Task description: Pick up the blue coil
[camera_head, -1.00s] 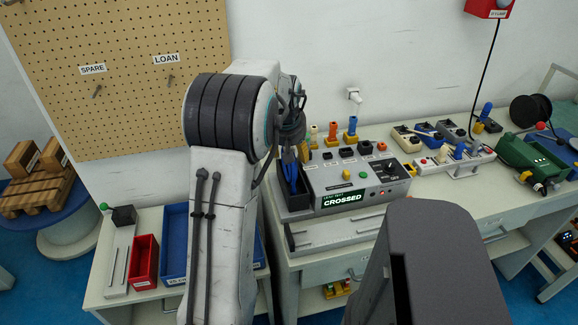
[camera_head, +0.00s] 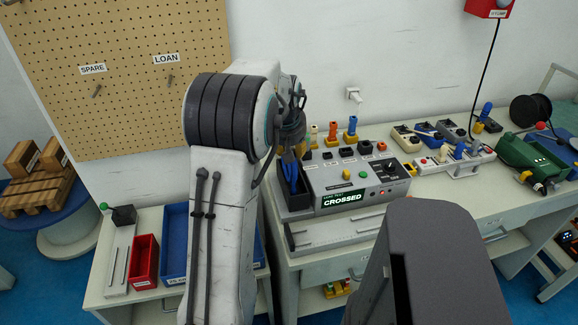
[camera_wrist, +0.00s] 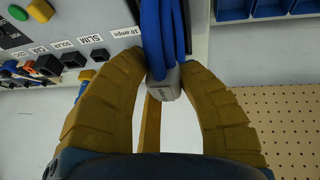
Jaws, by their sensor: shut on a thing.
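The blue coil (camera_wrist: 163,35) is a bundle of blue cable loops with a grey band or plug (camera_wrist: 165,84) at its near end. In the head view the coil (camera_head: 291,178) shows at the black open bin at the left end of the grey tester (camera_head: 365,183). My wrist hides part of it there. I cannot tell whether the coil is clear of the bin floor.
The tester reads "CROSSED" and has several sockets and plugs behind it. A red bin (camera_head: 145,262) and a blue tray (camera_head: 174,270) stand on the lower bench at left. A pegboard (camera_head: 120,75) hangs on the wall. Controllers and a green device (camera_head: 530,160) crowd the right bench.

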